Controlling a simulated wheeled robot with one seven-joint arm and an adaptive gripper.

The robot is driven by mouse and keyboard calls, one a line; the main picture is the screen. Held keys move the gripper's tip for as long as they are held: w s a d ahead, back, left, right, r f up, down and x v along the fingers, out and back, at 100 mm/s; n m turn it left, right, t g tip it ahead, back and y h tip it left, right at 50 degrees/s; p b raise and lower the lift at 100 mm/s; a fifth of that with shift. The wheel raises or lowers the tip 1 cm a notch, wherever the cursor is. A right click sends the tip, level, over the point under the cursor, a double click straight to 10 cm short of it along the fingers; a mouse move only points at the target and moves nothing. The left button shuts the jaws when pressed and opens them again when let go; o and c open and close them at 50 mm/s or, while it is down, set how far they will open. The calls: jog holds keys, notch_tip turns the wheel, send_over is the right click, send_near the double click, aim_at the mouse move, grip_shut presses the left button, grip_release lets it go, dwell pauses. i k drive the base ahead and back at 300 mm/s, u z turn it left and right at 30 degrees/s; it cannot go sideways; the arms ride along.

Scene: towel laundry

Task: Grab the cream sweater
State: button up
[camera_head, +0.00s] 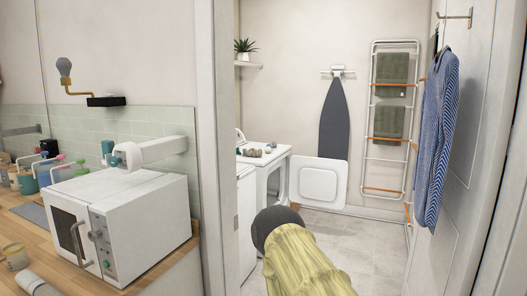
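I see no cream sweater that I can make out in this view. The only garment that shows clearly is a blue striped shirt (436,142), hanging on the white door at the right. A pale yellow, ribbed shape with a dark grey rounded end rises from the bottom centre; it looks like part of my arm, but I cannot be sure. My gripper's fingers do not show.
A doorway opens onto a tiled floor (348,234). Beyond are a white appliance (275,160), an ironing board (334,120) and a rack (390,165) with green towels (391,67). A microwave (150,215) stands on the wooden counter (22,222) at left.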

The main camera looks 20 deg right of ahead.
aim_at(253, 153)
jog(key=z, duration=1.05)
jog(key=i, duration=5.5)
jog(key=u, duration=1.35)
